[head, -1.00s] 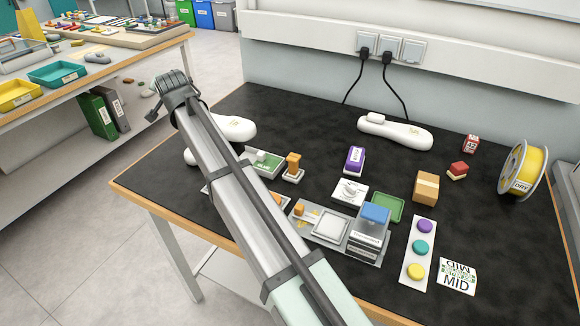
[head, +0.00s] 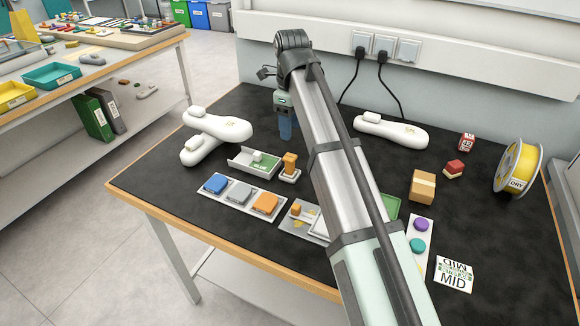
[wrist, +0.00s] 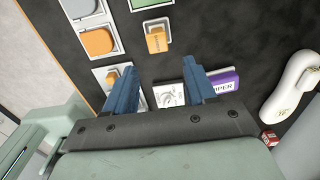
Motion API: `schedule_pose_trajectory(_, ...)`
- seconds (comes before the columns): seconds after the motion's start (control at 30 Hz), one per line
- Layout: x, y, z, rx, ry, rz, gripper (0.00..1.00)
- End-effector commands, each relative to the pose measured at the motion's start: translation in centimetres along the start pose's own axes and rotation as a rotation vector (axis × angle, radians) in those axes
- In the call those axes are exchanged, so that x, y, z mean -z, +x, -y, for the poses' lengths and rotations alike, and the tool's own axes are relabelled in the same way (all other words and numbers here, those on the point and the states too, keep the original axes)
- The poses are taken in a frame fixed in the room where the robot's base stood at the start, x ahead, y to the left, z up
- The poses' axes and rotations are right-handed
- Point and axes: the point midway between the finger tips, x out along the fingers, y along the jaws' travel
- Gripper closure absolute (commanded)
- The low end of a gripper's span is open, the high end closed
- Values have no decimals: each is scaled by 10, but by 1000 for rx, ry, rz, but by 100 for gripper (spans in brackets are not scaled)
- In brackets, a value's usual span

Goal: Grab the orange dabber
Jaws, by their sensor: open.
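The orange dabber (head: 290,164) stands upright on a small pale base in the head view, beside a tray with a green item. In the wrist view the labelled orange dabber (wrist: 156,40) is just beyond my fingertips, roughly in line with the gap between them. My gripper (head: 287,130) has blue fingers and hangs above the mat, behind the dabber in the head view. In the wrist view my gripper (wrist: 158,67) is open with nothing between its fingers. The fingers partly cover a white card and a purple item there.
A plate of coloured pads (head: 206,191) and another with a small orange block (head: 297,208) lie in front of the dabber. My arm hides part of the table's middle.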

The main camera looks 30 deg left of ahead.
Motion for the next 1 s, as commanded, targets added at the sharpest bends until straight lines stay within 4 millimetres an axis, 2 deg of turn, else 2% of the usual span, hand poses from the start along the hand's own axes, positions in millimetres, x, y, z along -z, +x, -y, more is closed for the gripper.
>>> schedule_pose_trajectory(0.43, 1, 69, -2, -3, 3, -3, 45)
schedule_pose_trajectory(0.83, 0, 90, -2, -2, 2, -2, 45)
schedule_pose_trajectory(1.0, 0, 108, -5, -2, 2, -2, 45)
